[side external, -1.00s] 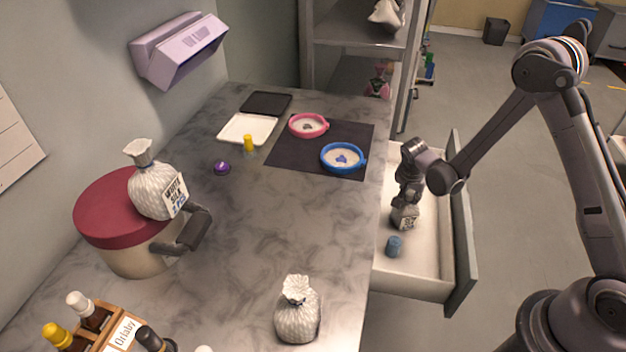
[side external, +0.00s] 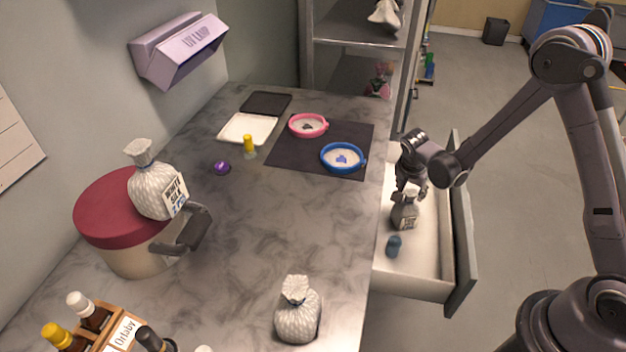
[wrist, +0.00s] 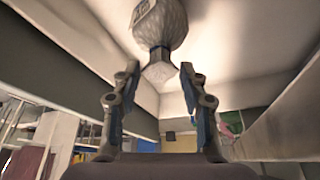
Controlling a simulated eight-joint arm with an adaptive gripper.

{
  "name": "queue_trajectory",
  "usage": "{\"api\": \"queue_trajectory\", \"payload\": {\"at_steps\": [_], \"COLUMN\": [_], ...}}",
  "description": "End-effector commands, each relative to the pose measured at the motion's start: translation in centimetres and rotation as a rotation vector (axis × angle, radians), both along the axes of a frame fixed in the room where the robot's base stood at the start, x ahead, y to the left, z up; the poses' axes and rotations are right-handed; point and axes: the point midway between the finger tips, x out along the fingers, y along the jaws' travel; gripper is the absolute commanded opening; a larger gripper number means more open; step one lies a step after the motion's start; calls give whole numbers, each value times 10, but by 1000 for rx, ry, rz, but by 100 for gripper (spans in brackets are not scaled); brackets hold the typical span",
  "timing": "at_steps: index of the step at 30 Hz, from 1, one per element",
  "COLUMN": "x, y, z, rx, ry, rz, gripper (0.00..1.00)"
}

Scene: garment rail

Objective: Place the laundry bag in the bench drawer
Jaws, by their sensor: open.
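A laundry bag (side external: 404,213), tied at the neck and carrying a label, stands in the open bench drawer (side external: 418,276). My gripper (side external: 410,188) is open just above the bag's neck. In the wrist view the two fingers (wrist: 158,95) are spread on either side of the bag's gathered top, with gaps showing, and the bag (wrist: 160,28) is apart from them. A second laundry bag (side external: 297,311) stands on the marble bench near its front edge. A third bag with a label (side external: 152,190) sits on the red lid of a pot.
A small blue cylinder (side external: 393,246) is in the drawer in front of the bag. The pot (side external: 105,213), bottle crate (side external: 118,336), dark mat (side external: 290,155) with pink and blue round dishes, and white tray (side external: 247,128) occupy the bench. The middle of the bench is clear.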

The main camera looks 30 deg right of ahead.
Motion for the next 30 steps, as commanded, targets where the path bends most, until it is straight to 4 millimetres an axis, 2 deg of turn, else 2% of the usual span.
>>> {"api": "queue_trajectory", "payload": {"at_steps": [12, 22, 26, 30], "x": [-10, -14, -19, -33], "y": [24, 32, 36, 46], "z": [61, 84, 101, 131], "rx": [-1, 2, 11, 26], "ry": [1, 1, -2, -11], "rz": [1, 10, 79, 233], "gripper": [43, 43, 43, 43]}}
